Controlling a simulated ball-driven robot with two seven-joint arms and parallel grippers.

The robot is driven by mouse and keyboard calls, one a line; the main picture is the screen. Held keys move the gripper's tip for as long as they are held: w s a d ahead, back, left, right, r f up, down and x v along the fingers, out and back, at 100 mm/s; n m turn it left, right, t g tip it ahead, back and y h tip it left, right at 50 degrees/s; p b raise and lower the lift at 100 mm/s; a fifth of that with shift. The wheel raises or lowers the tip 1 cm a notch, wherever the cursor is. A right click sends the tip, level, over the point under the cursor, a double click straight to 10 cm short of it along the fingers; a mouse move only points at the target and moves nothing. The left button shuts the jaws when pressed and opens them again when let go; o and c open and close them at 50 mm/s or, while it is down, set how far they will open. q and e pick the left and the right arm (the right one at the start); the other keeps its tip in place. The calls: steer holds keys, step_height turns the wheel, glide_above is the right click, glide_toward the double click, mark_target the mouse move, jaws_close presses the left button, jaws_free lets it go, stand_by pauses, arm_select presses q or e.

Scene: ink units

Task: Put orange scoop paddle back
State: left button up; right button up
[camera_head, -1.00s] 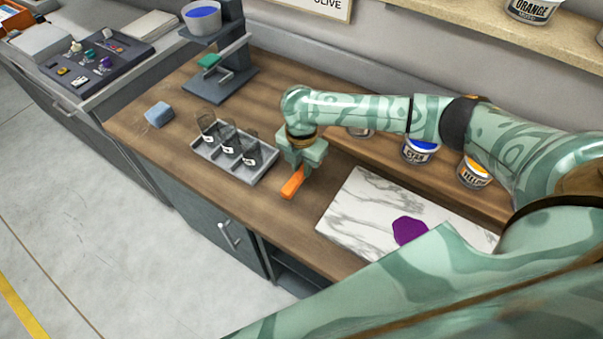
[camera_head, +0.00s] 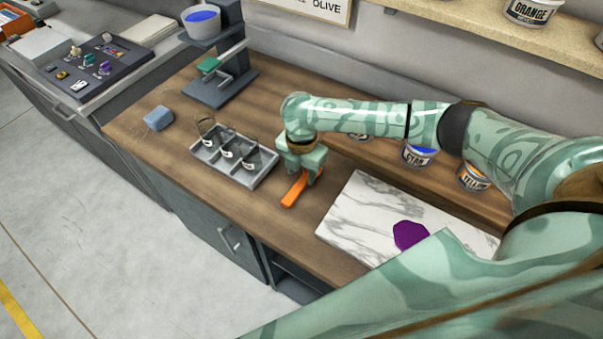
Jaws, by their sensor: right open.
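The orange scoop paddle (camera_head: 293,191) lies on the wooden counter between the grey tray and the marble slab. My right gripper (camera_head: 302,177) is open just above the paddle's far end, with its fingers on either side of it. The gripper hides that far end, so I cannot tell whether the fingers touch it. The grey tray (camera_head: 262,177) stands just left of the gripper, with several dark, labelled paddles or holders standing in its compartments. My left gripper is not in view.
A marble slab (camera_head: 352,217) with a purple ink patch (camera_head: 409,235) lies to the right. Ink tubs (camera_head: 418,156) stand behind my right arm. A blue sponge (camera_head: 158,118) and a dark stand (camera_head: 219,88) are at the left. Bare counter lies in front of the tray.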

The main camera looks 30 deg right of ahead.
mark_target(301, 182)
step_height(301, 182, up, 10)
steer(key=p, duration=0.2)
steer(key=shift+f, duration=0.2)
